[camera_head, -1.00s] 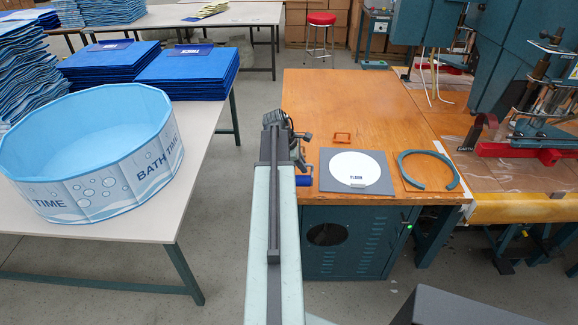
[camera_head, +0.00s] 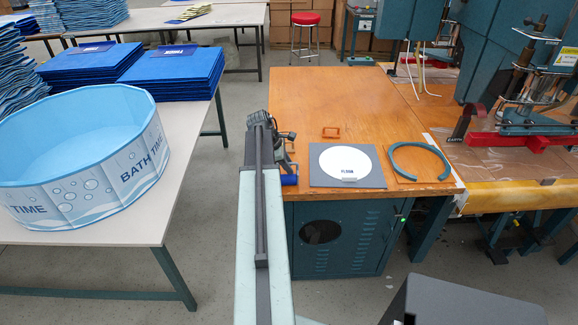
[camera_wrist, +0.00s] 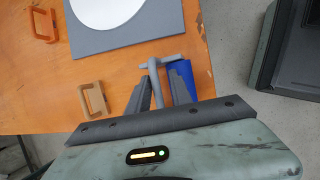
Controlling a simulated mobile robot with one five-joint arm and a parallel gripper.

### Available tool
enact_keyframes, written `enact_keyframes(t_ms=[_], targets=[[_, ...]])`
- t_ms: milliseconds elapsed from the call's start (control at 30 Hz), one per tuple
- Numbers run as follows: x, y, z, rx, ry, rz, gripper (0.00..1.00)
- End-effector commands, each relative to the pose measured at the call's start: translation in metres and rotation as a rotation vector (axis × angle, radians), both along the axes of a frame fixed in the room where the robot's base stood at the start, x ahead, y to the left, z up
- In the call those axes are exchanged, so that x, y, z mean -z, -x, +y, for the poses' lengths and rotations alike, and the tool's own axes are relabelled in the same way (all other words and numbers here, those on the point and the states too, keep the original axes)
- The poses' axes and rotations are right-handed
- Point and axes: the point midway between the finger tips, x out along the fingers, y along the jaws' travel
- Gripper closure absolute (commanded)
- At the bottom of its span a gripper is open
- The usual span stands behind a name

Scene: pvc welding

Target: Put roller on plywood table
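The roller has a blue cylinder (camera_head: 289,180) that shows at the front left corner of the plywood table (camera_head: 300,95). In the wrist view, the blue cylinder (camera_wrist: 181,83) is partly covered by my right finger, and the roller's grey frame (camera_wrist: 160,63) reaches past the fingertips. My gripper (camera_wrist: 161,82) points down close over the roller. Its two fingers stand apart, with part of the grey frame between them. I cannot see firm contact on both sides. In the head view my gripper (camera_head: 279,150) is mostly hidden by my arm.
A grey board with a white disc (camera_head: 347,164) and a teal ring (camera_head: 420,158) lie on the tabletop. An orange handle (camera_head: 331,132) and a tan handle (camera_wrist: 93,100) lie nearby. A blue tub (camera_head: 80,155) stands on the left table. The table's far half is clear.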

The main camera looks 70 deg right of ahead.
Motion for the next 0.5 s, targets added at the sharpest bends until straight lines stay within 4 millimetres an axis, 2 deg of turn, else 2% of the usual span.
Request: enact_keyframes(t_ms=[367, 500], targets=[[-0.0002, 0.0026, -0.0005, 0.004, -0.001, 0.001, 0.68], [-0.0066, 0.0025, -0.0002, 0.004, -0.001, 0.001, 0.68]])
